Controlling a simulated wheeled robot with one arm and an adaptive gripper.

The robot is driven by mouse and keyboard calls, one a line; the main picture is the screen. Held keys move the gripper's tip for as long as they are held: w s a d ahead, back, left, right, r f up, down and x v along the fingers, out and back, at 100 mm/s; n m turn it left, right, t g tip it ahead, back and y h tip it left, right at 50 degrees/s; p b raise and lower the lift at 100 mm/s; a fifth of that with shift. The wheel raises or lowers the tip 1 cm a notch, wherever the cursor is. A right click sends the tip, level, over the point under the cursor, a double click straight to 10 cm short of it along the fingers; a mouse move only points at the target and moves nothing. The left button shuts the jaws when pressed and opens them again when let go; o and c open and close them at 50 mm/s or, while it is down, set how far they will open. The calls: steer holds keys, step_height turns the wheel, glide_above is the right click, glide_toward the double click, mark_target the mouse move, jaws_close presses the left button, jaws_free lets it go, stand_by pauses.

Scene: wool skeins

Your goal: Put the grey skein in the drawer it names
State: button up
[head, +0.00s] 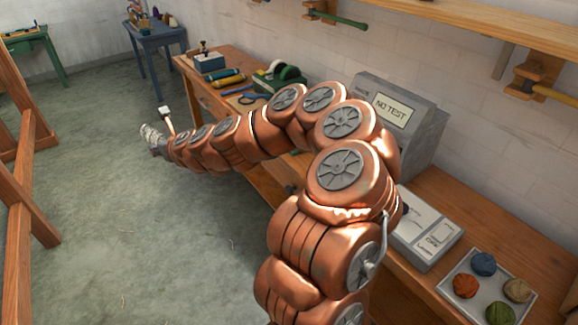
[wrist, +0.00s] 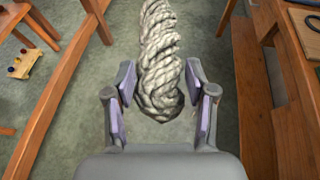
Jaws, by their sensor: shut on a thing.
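The grey skein (wrist: 160,50), a pale twisted hank of wool, lies lengthwise between the fingers of my gripper (wrist: 161,85) in the wrist view. My gripper is shut on its near end, and the far end sticks out beyond the fingertips. In the head view the skein (head: 150,134) shows small at the end of my outstretched arm, above the open floor and left of the workbench. My gripper (head: 158,146) is partly hidden there by the arm. I cannot make out any drawer or drawer name in either view.
The workbench (head: 540,240) runs along the wall, with a grey machine reading "NO TEST" (head: 425,112), a labelled box (head: 425,235) and a tray (head: 447,290) of several wool balls. A wooden frame (head: 22,190) stands at left. A blue table (head: 150,38) stands behind. Grey floor (head: 150,250) is clear between.

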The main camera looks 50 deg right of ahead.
steer(key=s+d+f+m+g+h+b, duration=0.15)
steer(key=d+m+g+h+b, duration=0.35)
steer(key=d, duration=0.8)
steer(key=d+f+m+g+h+b, duration=0.25)
steer(key=d+m+h, duration=0.5)
steer(key=d, duration=0.65)
steer(key=s+f+m+g+b, duration=0.3)
steer(key=s+m+g+b, duration=0.3)
steer(key=s+m+g, duration=0.3)
steer(key=shift+n+h, duration=0.25)
steer(key=shift+n, duration=0.5)
steer(key=s+d, duration=0.3)
steer(key=d, duration=0.2)
steer(key=s+d+f+p, duration=0.1)
steer(key=s+d, duration=0.2)
steer(key=d, duration=0.3)
steer(key=s+d, duration=0.3)
steer(key=d, duration=0.2)
steer(key=shift+s+d+f+p, duration=0.3)
steer(key=shift+d, duration=0.05)
step_height(320, 180, down, 4)
steer(key=shift+f, duration=0.2)
steer(key=shift+s+d+f, duration=0.1)
steer(key=shift+d+f, duration=0.05)
steer(key=shift+f, duration=0.2)
